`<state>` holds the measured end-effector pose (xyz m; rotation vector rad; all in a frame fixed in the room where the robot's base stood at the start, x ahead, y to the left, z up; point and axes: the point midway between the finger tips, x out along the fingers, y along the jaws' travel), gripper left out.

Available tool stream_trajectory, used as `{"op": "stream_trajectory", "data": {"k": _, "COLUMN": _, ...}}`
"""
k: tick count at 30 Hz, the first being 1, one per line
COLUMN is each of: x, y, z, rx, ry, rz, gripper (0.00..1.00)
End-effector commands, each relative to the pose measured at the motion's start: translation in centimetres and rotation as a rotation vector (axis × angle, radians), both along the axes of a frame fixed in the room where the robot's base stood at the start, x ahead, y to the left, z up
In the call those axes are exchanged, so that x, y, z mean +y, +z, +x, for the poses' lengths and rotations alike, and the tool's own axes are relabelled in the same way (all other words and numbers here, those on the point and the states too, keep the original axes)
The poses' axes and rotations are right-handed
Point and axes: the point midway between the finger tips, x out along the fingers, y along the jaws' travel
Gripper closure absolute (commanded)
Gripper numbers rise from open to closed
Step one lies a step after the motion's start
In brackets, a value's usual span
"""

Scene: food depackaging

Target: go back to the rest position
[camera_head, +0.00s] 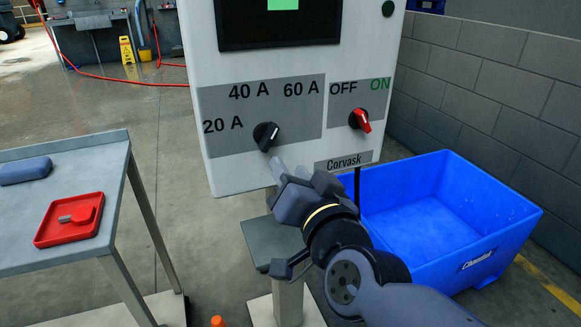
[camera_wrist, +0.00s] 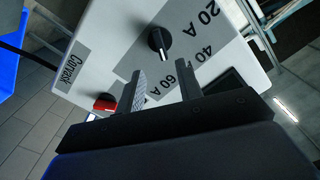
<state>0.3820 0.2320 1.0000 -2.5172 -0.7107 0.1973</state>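My gripper (camera_head: 277,172) is in front of the lower part of a white control panel (camera_head: 226,170), below the black knob (camera_head: 265,136). In the wrist view my gripper (camera_wrist: 160,88) has its two fingers apart, with nothing held between them. The black knob (camera_wrist: 159,41) lies beyond the fingertips, apart from them. Its white mark points roughly toward the 60 A label. The red knob (camera_head: 360,120) is on the OFF/ON plate at the right; in the wrist view it shows at the left (camera_wrist: 105,103), partly beside a finger.
A blue bin (camera_head: 390,178) stands behind my arm at the right, by a grey block wall (camera_head: 487,85). A grey table (camera_head: 115,170) at the left bears a red tray (camera_head: 47,238) with a small object and a blue-grey case (camera_head: 25,170).

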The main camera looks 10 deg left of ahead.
Motion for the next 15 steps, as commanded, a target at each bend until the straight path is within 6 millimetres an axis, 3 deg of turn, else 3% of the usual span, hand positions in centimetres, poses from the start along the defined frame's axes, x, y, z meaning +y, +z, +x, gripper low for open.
{"op": "stream_trajectory", "data": {"k": 8, "x": 0.2, "y": -0.1, "z": 0.4, "rx": -0.001, "ry": -0.001, "rz": 0.000, "gripper": 0.65}}
{"op": "stream_trajectory", "data": {"k": 15, "x": 1.7, "y": -0.3, "z": 2.8, "rx": 0.000, "ry": -0.002, "rz": -0.001, "gripper": 0.65}}
